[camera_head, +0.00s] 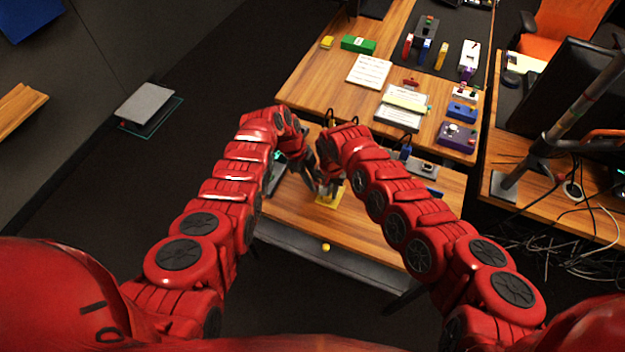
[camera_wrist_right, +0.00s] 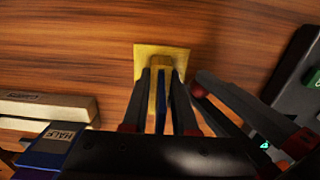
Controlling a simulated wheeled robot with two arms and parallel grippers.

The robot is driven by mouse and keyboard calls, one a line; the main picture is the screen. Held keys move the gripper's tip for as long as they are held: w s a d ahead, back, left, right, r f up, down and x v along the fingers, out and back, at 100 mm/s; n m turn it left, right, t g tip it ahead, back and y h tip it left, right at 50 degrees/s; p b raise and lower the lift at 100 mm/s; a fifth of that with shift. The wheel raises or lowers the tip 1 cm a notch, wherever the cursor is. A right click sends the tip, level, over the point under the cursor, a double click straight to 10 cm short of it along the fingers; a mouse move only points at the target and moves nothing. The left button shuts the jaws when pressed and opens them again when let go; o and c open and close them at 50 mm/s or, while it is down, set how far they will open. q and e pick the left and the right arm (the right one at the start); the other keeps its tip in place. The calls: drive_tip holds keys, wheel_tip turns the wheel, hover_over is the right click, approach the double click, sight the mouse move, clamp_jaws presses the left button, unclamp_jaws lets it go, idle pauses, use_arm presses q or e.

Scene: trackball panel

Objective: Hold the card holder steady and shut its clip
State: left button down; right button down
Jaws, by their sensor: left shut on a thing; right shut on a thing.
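The card holder (camera_head: 330,198) is a small yellow piece on the near wooden table in the head view. In the right wrist view its square yellow base (camera_wrist_right: 145,65) and an upright yellow part show, with a thin blue piece beside the upright, perhaps the clip. My right gripper (camera_wrist_right: 160,92) has one finger on each side of these upright parts and is shut on them. My left gripper (camera_wrist_right: 200,88) comes in from the right in that view, its tips at the base's right edge. Its contact is partly hidden. In the head view both grippers crowd over the holder.
A white bar (camera_wrist_right: 50,106) and a blue labelled block (camera_wrist_right: 50,148) lie left in the wrist view; a dark device (camera_wrist_right: 298,78) is at the right. A yellow knob (camera_head: 326,247) is on the table's front. The farther table holds papers (camera_head: 369,71) and several small devices.

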use_arm(q)
drive_tip(key=shift+s+d+n, duration=0.1)
drive_tip(key=shift+s+n, duration=0.15)
drive_tip(key=shift+n, duration=0.35)
drive_tip(key=c, duration=0.7)
unclamp_jaws()
drive_tip(key=shift+r, duration=0.1)
drive_tip(key=v, duration=1.1)
drive_tip(key=shift+s+r, duration=0.15)
drive_tip(key=shift+r, duration=0.25)
